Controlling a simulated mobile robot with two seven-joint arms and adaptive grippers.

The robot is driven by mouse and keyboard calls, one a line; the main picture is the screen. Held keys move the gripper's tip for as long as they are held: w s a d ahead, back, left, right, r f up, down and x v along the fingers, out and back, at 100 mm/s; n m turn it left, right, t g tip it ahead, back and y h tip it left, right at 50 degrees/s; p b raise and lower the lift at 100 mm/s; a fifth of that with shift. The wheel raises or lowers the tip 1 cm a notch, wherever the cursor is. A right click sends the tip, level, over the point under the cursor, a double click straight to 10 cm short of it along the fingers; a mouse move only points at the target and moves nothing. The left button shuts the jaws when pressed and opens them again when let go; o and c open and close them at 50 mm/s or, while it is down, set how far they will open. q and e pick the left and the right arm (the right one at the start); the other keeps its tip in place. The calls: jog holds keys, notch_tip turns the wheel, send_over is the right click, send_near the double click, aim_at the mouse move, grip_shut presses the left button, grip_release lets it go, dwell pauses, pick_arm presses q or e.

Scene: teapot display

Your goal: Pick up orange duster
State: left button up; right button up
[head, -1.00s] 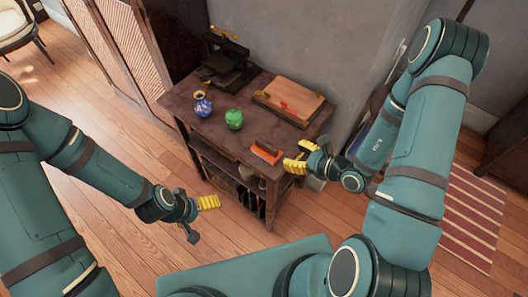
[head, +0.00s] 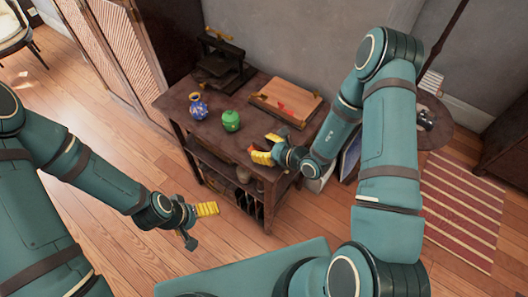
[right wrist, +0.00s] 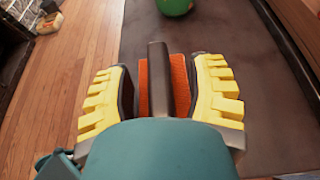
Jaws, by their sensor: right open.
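The orange duster (right wrist: 180,85) lies on the dark table, between the fingers of my right gripper (right wrist: 160,95) in the right wrist view. A dark grey bar runs over its middle. Yellow-padded fingers stand open on both sides of it, and I see no clear grip. In the head view my right gripper (head: 268,151) is at the table's front right corner and hides most of the duster. My left gripper (head: 199,222) is open and empty, out over the floor in front of the table.
The dark wooden table (head: 180,103) also bears a green pot (head: 231,120), a blue vase (head: 198,106), a wooden board (head: 287,99) and a dark press-like stand (head: 220,62). A wall stands behind. A round side table (head: 432,132) is at the right.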

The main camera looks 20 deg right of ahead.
aim_at(263, 145)
grip_shut()
dwell(0.3)
jog(key=shift+r, duration=0.1)
notch_tip(263, 145, up, 10)
jog(key=shift+f+p, duration=0.1)
jog(key=shift+p, duration=1)
jog(key=c, duration=0.7)
grip_release()
grip_shut()
